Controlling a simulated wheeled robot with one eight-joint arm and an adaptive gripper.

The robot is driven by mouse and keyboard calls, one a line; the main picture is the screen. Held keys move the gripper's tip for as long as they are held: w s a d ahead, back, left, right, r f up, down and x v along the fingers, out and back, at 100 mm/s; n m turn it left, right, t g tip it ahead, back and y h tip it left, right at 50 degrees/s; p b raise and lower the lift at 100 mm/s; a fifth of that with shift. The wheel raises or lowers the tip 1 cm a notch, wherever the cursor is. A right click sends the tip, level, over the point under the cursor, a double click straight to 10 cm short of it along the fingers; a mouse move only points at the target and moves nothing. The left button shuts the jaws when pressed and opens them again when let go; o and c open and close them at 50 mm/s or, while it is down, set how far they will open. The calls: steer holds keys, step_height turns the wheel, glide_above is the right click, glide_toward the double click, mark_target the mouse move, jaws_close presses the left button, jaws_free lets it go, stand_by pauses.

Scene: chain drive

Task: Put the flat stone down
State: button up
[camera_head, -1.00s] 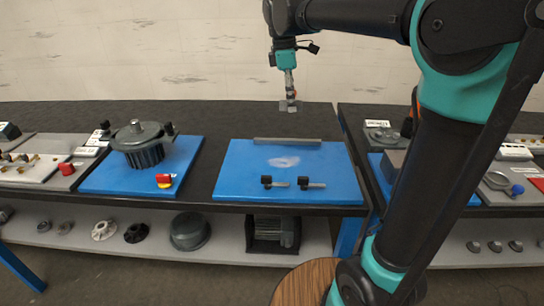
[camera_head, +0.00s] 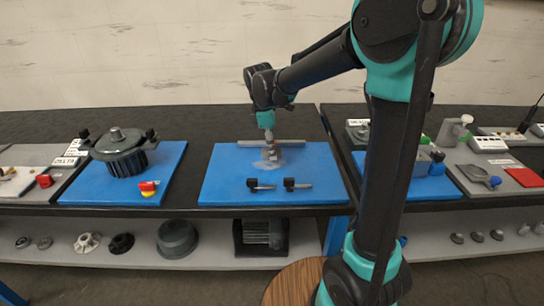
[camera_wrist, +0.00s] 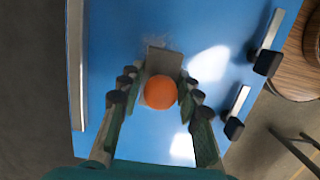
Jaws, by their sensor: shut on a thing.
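My gripper (camera_head: 268,143) is low over the blue mat (camera_head: 222,185) in the middle of the bench. In the wrist view my gripper (camera_wrist: 158,84) is shut on the flat stone (camera_wrist: 163,60), a grey-brown flat piece between the fingertips. An orange round thing (camera_wrist: 160,92) lies in front of the stone's near part and hides it; I cannot tell whether it belongs to the stone. The stone is very close to the mat, near its grey bar (camera_head: 305,143). I cannot tell whether it touches the mat.
Two dark clamp-like pieces with grey bars (camera_head: 259,185) (camera_head: 297,184) lie near the mat's front. A pale patch (camera_head: 264,164) shows on the mat beside the gripper. A dark ribbed housing (camera_head: 124,152) stands on the left blue mat. The middle mat's right side is clear.

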mark_target(267, 151)
steer(key=shift+f, duration=1.55)
steer(key=o, duration=1.2)
steer(key=shift+f, duration=0.1)
steer(key=r, duration=0.4)
steer(key=a+r, duration=0.1)
steer(key=r, duration=0.7)
steer(key=shift+a+r, duration=0.1)
steer(key=shift+a, duration=0.3)
